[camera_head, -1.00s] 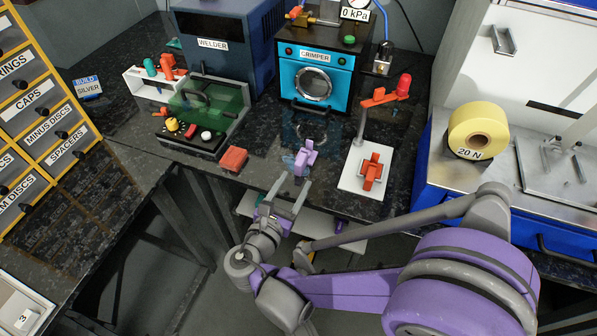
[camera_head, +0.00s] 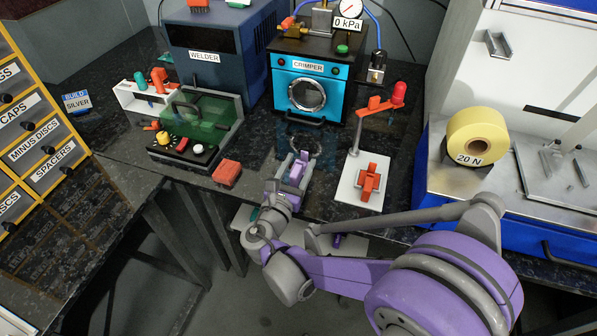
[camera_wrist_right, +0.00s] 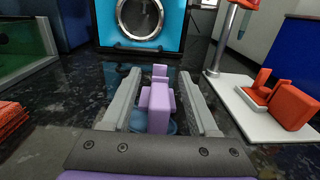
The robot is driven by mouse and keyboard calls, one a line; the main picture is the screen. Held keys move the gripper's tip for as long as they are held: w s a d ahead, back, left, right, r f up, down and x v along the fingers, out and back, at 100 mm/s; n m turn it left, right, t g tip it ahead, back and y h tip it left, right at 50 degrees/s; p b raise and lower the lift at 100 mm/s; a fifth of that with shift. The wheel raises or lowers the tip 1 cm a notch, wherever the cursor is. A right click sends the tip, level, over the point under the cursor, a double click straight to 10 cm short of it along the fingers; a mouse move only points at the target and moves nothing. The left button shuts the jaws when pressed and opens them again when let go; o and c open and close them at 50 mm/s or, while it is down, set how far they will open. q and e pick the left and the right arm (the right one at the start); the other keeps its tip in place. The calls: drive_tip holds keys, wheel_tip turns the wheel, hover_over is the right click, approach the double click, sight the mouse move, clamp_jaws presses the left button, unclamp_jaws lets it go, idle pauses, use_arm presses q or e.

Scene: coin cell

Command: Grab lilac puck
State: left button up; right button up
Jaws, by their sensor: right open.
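The lilac puck (camera_head: 296,172) is a small purple block-like piece standing on the dark counter in front of the blue crimper. In the right wrist view the lilac puck (camera_wrist_right: 158,108) is centred between two grey fingers, with dark gaps on both sides. My right gripper (camera_head: 297,164) is open around it, and its fingers also show in the right wrist view (camera_wrist_right: 161,98). A round blue patch lies under or behind the puck, partly hidden. My left gripper is not in view.
The blue crimper (camera_head: 308,88) stands just behind. A red block (camera_head: 227,173) lies to the left. A white plate (camera_head: 348,190) with an orange clamp (camera_head: 369,180) and post is to the right. The green-covered welder fixture (camera_head: 203,115) is further left.

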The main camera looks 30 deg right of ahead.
drive_tip(key=shift+c, duration=0.2)
clamp_jaws()
idle(0.3)
